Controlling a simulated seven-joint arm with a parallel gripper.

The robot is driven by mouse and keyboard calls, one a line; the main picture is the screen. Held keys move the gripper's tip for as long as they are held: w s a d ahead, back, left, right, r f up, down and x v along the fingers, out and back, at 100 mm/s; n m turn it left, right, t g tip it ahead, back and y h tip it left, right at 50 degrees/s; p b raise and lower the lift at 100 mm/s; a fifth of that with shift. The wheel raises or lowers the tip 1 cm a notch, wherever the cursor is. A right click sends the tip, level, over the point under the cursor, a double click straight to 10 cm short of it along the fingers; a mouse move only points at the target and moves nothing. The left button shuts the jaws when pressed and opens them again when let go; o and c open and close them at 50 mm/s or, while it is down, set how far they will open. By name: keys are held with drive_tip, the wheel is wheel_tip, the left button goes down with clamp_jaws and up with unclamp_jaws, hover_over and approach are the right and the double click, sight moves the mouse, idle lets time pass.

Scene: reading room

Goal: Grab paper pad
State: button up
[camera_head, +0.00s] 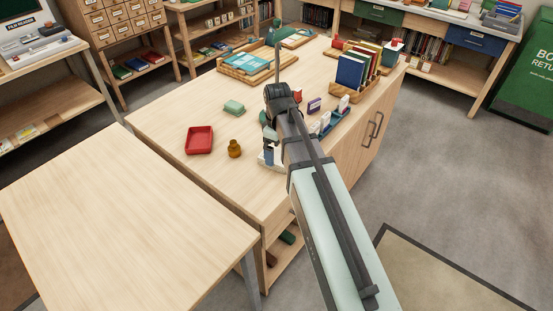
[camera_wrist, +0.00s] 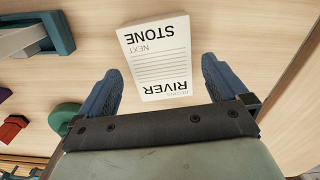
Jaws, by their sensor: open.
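The paper pad (camera_wrist: 157,62) is a white block with ruled lines and upside-down black lettering, "RIVER" and "STONE", lying on the wooden tabletop in the wrist view. My gripper (camera_wrist: 161,70) is open, with one dark blue finger on each side of the pad's near part. Gaps of bare wood show between the pad and both fingers. The fingers do not appear to touch it. In the head view my gripper (camera_head: 268,137) hangs over the worktable near its front right part, largely hidden by my arm. A small white patch shows below it, too hidden to identify surely.
A teal-ended grey object (camera_wrist: 58,32) lies left of the pad in the wrist view. The nearer table (camera_head: 110,215) is bare.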

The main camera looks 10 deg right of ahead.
sight(277, 155)
drive_tip(key=shift+a+f, duration=0.1)
drive_tip(key=shift+f, duration=1.65)
drive_tip(key=shift+c, duration=0.2)
drive_tip(key=c, duration=0.9)
